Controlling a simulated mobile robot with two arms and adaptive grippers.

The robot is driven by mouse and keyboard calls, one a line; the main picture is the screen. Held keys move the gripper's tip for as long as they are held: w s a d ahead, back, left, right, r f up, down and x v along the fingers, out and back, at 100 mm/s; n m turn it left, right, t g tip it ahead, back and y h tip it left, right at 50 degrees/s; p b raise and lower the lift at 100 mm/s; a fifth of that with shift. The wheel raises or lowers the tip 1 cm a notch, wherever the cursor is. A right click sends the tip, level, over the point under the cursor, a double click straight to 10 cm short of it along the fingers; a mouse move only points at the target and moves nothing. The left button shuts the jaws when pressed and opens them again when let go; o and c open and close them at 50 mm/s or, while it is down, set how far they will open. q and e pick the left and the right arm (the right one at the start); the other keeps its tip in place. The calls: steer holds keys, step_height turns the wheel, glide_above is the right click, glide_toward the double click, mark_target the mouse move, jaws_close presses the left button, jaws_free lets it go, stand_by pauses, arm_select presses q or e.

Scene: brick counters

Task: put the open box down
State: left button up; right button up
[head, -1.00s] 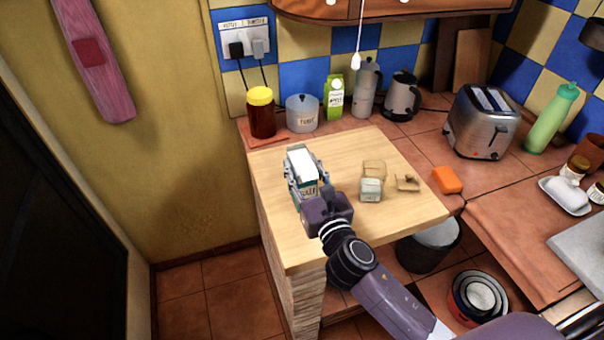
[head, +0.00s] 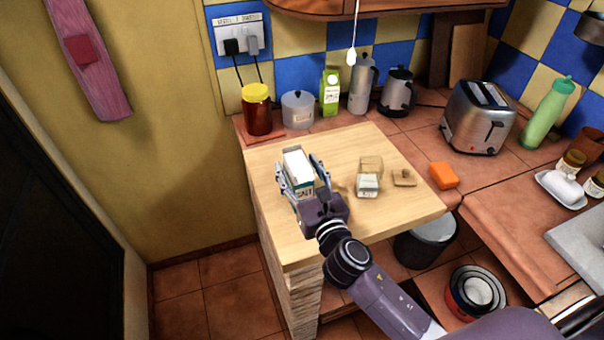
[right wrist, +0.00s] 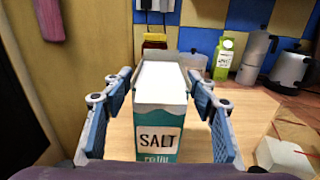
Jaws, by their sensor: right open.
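The open box is a teal and white carton labelled SALT (head: 296,162), with its top flaps open and white showing inside. It stands upright on the light wooden board (head: 262,190) at the left of the counter. It also shows in the right wrist view (right wrist: 160,115). My right gripper (head: 300,175) is open around the box, with one finger on each side. In the right wrist view the fingers (right wrist: 160,110) stand apart from the box, with gaps on both sides. My left gripper is not in view.
A yellow-lidded jar (head: 257,108), a canister (head: 298,109) and a green carton (head: 330,92) stand behind.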

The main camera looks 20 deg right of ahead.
steer(key=shift+s, duration=0.3)
steer(key=s+b, duration=0.2)
steer(key=s, duration=0.9)
steer(key=shift+s+d+r+b, duration=0.15)
steer(key=shift+s+d+b, duration=0.1)
steer(key=shift+b, duration=0.1)
